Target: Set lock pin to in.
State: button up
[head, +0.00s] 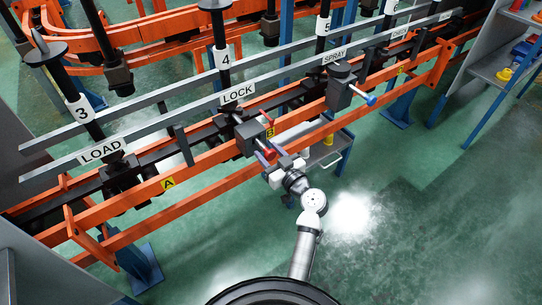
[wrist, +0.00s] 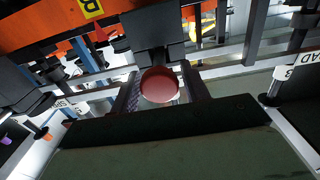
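The lock pin's round red knob (wrist: 159,84) faces me in the wrist view, in front of a dark block (wrist: 153,38). In the head view the red knob (head: 262,158) shows beside the dark block (head: 248,139) under the LOCK sign (head: 237,93). My gripper (wrist: 163,92) has one finger on each side of the knob. The fingers look spread, with a small gap at the right of the knob. In the head view my gripper (head: 277,164) is at the knob; its fingertips are hard to make out. The pin's shaft is mostly hidden behind the knob.
Orange rails (head: 190,178) run past the block. A red-tipped lever (head: 267,118) stands above it. The SPRAY station's block (head: 340,88) with a blue-tipped handle (head: 370,98) is to the right, the LOAD sign (head: 101,150) to the left. Green floor (head: 420,210) is open at right.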

jog(key=shift+o, duration=0.6)
jog(key=shift+s+d+f, duration=0.1)
jog(key=shift+s+d, duration=0.1)
jog(key=b+v, duration=0.3)
jog(key=v, duration=1)
jog(key=shift+s, duration=0.15)
